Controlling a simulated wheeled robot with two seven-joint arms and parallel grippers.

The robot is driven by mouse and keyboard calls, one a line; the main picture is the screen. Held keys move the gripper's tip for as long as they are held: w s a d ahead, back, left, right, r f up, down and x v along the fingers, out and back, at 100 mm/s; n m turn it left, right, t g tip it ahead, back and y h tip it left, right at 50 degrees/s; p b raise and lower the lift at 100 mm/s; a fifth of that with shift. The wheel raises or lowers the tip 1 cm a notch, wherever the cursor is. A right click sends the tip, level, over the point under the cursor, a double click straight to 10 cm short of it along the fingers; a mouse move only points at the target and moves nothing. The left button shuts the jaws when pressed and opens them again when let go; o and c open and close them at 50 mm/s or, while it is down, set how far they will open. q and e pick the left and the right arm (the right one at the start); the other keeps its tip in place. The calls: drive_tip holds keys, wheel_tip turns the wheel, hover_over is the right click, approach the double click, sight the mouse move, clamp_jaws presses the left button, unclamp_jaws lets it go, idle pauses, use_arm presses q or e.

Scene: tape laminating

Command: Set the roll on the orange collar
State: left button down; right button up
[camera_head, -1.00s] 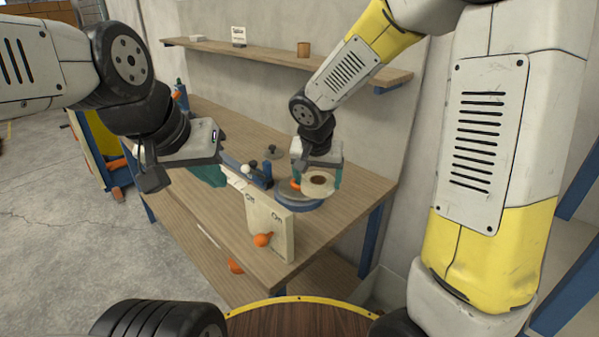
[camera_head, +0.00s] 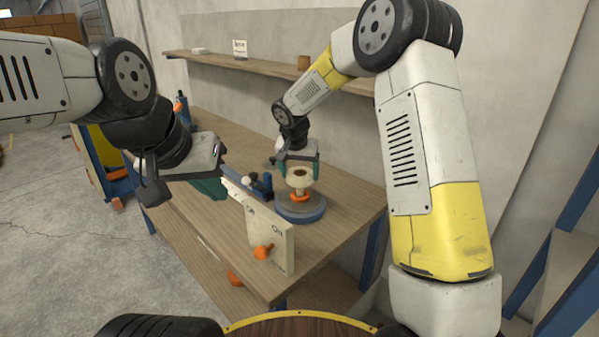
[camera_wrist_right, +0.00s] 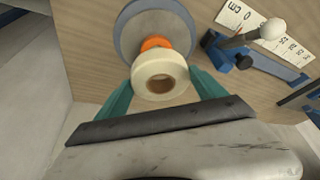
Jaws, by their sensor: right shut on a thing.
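The cream tape roll (camera_head: 299,179) is between the teal fingers of my right gripper (camera_head: 298,170), which is shut on it. In the right wrist view the roll (camera_wrist_right: 160,75) has its hole facing the camera. The orange collar (camera_head: 299,197) stands on the round blue-grey base (camera_head: 300,211). In the head view the roll is above the collar; in the wrist view it overlaps part of the collar (camera_wrist_right: 155,43). Whether they touch I cannot tell. My left gripper (camera_head: 182,184) hangs by the bench's left side, away from the roll; its opening is unclear.
An upright cream panel (camera_head: 272,239) with an orange knob (camera_head: 262,251) stands at the bench's front. A blue tool with a white ball (camera_wrist_right: 271,29) and a ruler strip (camera_wrist_right: 240,18) lie beside the base. The wooden bench (camera_head: 345,203) is clear to the right.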

drive_tip(key=shift+f, duration=0.9)
drive_tip(key=shift+f, duration=0.1)
drive_tip(key=shift+f, duration=0.55)
drive_tip(key=o, duration=1.4)
drive_tip(key=shift+c, duration=0.2)
drive_tip(key=shift+r, duration=0.15)
